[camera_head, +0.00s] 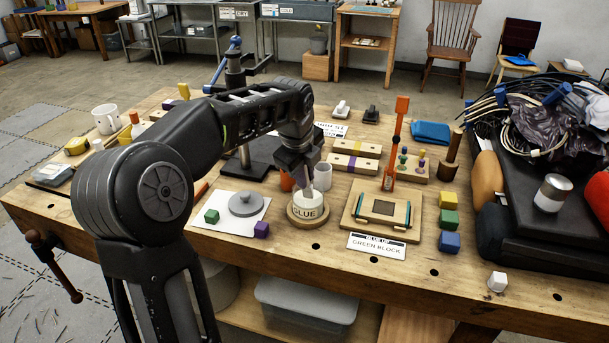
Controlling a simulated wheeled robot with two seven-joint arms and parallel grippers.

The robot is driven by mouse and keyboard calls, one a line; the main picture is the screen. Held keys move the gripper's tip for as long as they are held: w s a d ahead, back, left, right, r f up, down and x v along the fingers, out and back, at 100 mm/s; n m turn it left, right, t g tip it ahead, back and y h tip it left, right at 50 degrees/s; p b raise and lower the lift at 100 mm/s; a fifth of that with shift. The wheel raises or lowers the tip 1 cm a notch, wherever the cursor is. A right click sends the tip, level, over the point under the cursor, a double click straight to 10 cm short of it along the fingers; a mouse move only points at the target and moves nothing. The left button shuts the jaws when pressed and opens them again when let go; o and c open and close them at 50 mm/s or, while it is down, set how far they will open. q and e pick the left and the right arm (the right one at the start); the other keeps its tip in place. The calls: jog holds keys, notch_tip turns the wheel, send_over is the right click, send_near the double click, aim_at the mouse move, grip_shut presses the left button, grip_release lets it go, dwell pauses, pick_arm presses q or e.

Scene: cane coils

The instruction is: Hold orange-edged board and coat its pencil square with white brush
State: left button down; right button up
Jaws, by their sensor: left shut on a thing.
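My left gripper (300,178) points down over the white glue pot (306,208), which stands on a round wooden base. It is shut on what looks like the white brush, mostly hidden by the fingers; its lower end is at or in the pot's mouth. I cannot make out an orange edge on the board. My right gripper is out of view.
A card reading GREEN BLOCK (376,246) lies before the board. Green (449,220), blue and yellow blocks stand to its right. A grey lid (243,204) lies on a white sheet at left. A black case with cables (535,235) fills the right.

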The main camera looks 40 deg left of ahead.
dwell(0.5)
pick_arm(q)
notch_tip(320, 180, up, 7)
jog(key=p, duration=0.6)
jog(key=shift+f, duration=0.1)
dwell(0.8)
